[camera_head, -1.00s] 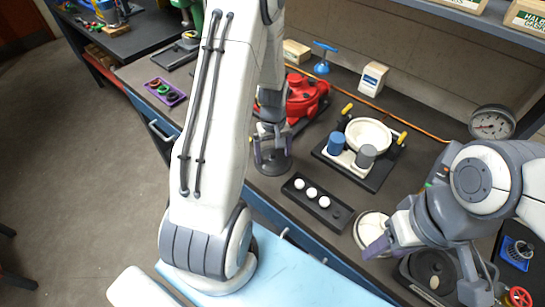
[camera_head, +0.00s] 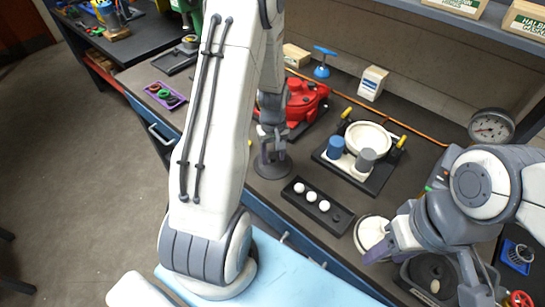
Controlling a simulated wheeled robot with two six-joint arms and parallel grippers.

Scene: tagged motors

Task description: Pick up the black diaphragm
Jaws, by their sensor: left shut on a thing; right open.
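The black diaphragm (camera_head: 272,170) is a dark, round, flat disc with a raised middle, on the dark bench near its front edge. My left gripper (camera_head: 271,155) reaches down over it and is shut on its raised middle. The disc looks flat on the bench; I cannot tell any gap beneath it. My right gripper (camera_head: 423,262) is open at the lower right, with its fingers spread above a dark round part (camera_head: 432,272) in a tray, and looks empty.
A red housing (camera_head: 305,98) stands just behind the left gripper. A black tray with a cream ring (camera_head: 368,139), a blue cylinder (camera_head: 336,146) and a grey one (camera_head: 365,159) is to the right. A strip with white balls (camera_head: 318,205) lies in front. A gauge (camera_head: 491,126) stands behind.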

